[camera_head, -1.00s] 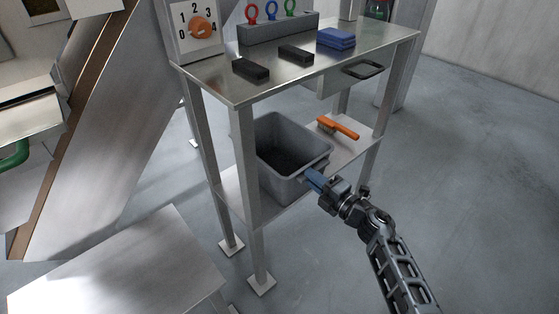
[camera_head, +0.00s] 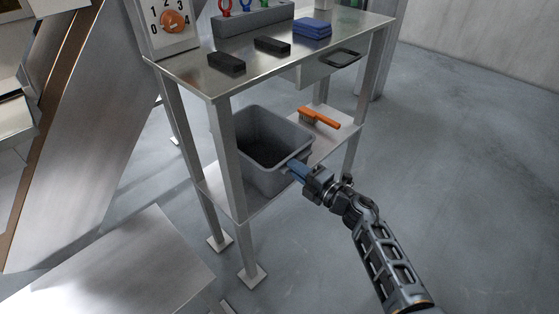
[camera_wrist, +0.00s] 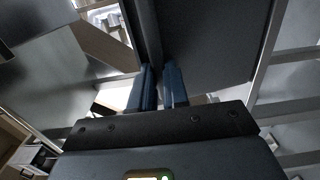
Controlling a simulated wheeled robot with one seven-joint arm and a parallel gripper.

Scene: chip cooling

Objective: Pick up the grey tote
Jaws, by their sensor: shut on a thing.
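The grey tote (camera_head: 277,171) is an open-topped bin on the lower shelf of the metal table, in the head view. It looks upright and dark inside. Whether it touches the shelf is hard to tell. My gripper (camera_head: 295,170) is at its front right rim, with the blue fingers shut on that rim. In the wrist view the blue fingers of my gripper (camera_wrist: 158,86) lie on both sides of the tote's dark wall (camera_wrist: 205,35).
The lower shelf (camera_head: 335,133) also holds an orange-handled brush (camera_head: 319,117) just right of the tote. Table legs (camera_head: 228,155) stand close in front and beside it. The tabletop (camera_head: 215,82) is above, with black blocks and blue cloths (camera_head: 313,28). Open floor (camera_head: 450,170) lies to the right.

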